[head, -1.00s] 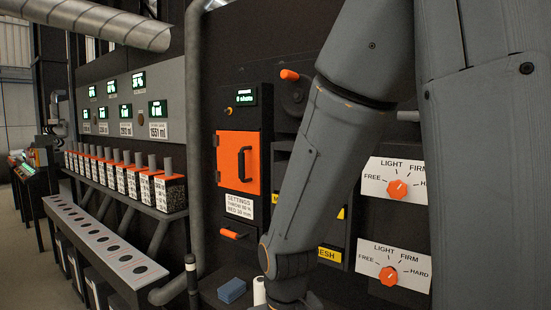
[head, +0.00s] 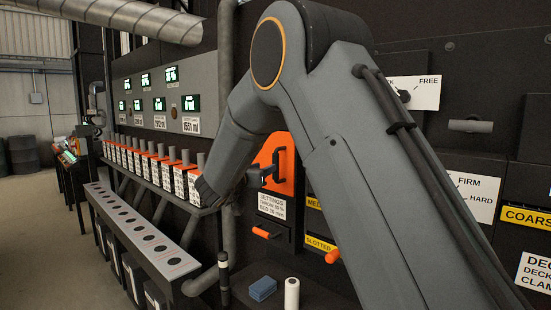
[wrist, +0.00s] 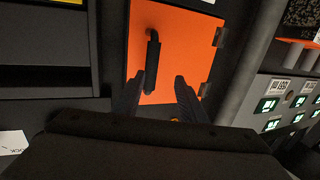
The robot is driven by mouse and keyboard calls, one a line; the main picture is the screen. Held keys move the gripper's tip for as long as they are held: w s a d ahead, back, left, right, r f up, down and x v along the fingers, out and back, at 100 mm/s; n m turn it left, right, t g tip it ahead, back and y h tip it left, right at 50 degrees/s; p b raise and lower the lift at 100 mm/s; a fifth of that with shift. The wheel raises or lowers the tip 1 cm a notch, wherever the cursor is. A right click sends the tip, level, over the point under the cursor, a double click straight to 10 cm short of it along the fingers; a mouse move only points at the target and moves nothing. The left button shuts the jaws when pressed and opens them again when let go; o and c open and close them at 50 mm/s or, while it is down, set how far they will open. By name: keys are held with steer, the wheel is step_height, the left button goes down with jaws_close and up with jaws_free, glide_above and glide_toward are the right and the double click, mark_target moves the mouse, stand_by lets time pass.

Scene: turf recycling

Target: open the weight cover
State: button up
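The orange cover (head: 286,150), with a black bar handle, is on the dark wall cabinet above a white settings label. It looks shut; my arm hides part of it in the head view. In the wrist view the cover (wrist: 185,40) fills the upper middle, with its handle (wrist: 153,55) left of centre and hinges at the right edge. My gripper (head: 262,176) is in front of the cover. In the wrist view my gripper (wrist: 160,80) is open and empty; the handle's lower end shows between the fingers, closer to the left one. I cannot tell the remaining depth gap.
An orange handle (head: 265,233) sits below the settings label (head: 272,204). A blue stack (head: 263,288) and a white roll (head: 291,294) stand on the ledge below. A row of canisters (head: 166,172) and a grey vertical pipe (head: 226,60) are to the left.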

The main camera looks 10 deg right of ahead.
mark_target(274, 161)
steer(key=shift+s+d+r+m+g+h, duration=0.2)
steer(key=shift+d+r+m+g+h, duration=0.15)
steer(key=shift+r+m+g+h, duration=0.4)
steer(key=shift+t, duration=0.25)
steer(key=shift+p+x, duration=1.35)
steer(key=shift+x, duration=2.2)
steer(key=shift+f, duration=0.15)
jaws_close()
